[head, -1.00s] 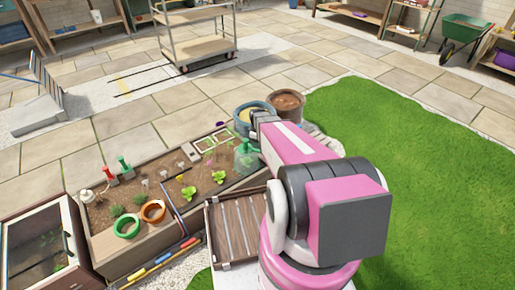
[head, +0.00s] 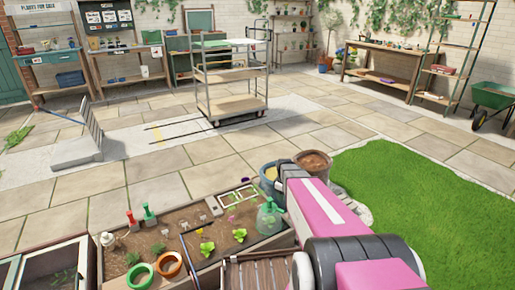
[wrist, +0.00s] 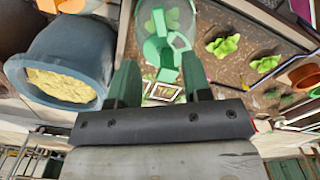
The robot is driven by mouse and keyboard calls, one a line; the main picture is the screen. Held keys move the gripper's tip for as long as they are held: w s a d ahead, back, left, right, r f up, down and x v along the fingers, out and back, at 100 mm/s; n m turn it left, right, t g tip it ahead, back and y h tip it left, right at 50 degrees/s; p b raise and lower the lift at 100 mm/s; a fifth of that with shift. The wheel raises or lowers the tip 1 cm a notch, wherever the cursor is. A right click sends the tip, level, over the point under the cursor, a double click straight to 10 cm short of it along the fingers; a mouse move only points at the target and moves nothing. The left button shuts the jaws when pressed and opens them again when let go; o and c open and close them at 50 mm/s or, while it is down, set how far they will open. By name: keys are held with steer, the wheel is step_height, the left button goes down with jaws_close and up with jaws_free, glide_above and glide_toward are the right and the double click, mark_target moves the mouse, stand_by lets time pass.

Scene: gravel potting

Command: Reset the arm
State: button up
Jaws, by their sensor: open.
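My pink and white arm (head: 345,225) reaches out over the planter bed from the lower right in the head view. My gripper (wrist: 160,80) shows in the wrist view with its two dark green fingers apart and nothing held between them. A translucent green bottle-like thing (wrist: 165,30) stands beyond the fingertips; it shows at the bed's right end in the head view (head: 268,217). I cannot tell its exact distance from the fingers. The fingers are hidden behind the arm in the head view.
The planter bed (head: 215,268) holds seedlings, green and orange rings and small tools. A blue-grey pot (wrist: 75,50) with yellowish fill and a brown pot (head: 312,163) stand by the arm. A wheeled cart (head: 235,105) stands on the paving; grass (head: 420,180) is at right.

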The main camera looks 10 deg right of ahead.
steer(key=s+a+r+m, duration=0.3)
steer(key=s+r+m, duration=0.2)
steer(key=s, duration=0.3)
steer(key=s+a+r+m, duration=0.3)
steer(key=s+r+m, duration=0.2)
steer(key=s+r, duration=0.2)
steer(key=shift+s+a+m, duration=0.25)
steer(key=shift+s+m, duration=0.05)
steer(key=shift+s, duration=0.7)
steer(key=shift+f, duration=0.1)
stand_by(1.1)
